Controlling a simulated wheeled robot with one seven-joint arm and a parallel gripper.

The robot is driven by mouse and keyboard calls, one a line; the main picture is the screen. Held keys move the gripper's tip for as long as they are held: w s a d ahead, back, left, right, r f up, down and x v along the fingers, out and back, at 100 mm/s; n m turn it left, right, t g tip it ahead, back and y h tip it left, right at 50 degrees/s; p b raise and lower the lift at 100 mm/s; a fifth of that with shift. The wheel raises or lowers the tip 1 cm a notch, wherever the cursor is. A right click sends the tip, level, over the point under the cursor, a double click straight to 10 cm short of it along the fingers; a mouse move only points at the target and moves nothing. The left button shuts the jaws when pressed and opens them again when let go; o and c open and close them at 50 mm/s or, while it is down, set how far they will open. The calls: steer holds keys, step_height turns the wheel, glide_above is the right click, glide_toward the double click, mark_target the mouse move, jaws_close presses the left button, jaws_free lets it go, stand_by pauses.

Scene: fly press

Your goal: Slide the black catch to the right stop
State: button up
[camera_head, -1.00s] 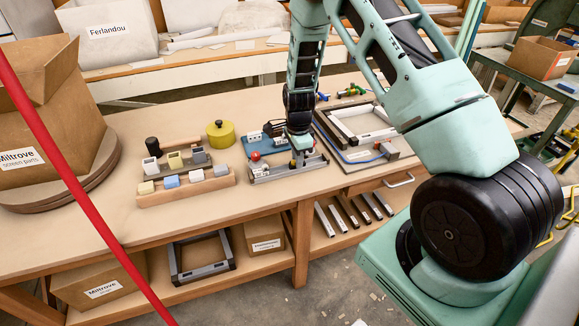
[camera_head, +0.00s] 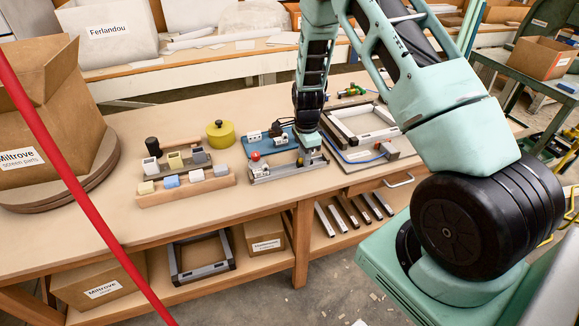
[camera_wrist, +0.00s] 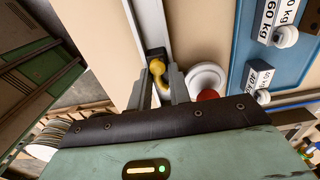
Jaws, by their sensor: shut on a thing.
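The black catch (camera_wrist: 155,53) sits in a pale metal rail in the wrist view, with a yellow knob (camera_wrist: 157,68) on it. My gripper (camera_wrist: 160,76) is shut on the knob, one finger on each side. In the head view, my gripper (camera_head: 306,158) is over the right part of the rail fixture (camera_head: 285,172). The catch is too small and covered there to make out, and I cannot tell whether it touches the right stop.
A red button in a white ring (camera_wrist: 207,85) is close beside my gripper. A blue tray (camera_wrist: 237,45) with weight-labelled blocks is nearby. A framed board (camera_head: 362,140) stands right of the fixture, and a wooden rack of blocks (camera_head: 187,190) is to its left.

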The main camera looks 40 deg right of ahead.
steer(key=shift+s+d, duration=0.2)
steer(key=shift+d, duration=0.4)
steer(key=shift+s+d, duration=0.15)
steer(key=shift+d, duration=0.4)
steer(key=shift+d, duration=0.15)
steer(key=shift+s+d, duration=0.25)
steer(key=shift+d, duration=0.5)
steer(key=o, duration=0.9)
steer(key=shift+c, duration=1.3)
step_height(320, 180, up, 7)
steer(key=p, duration=0.5)
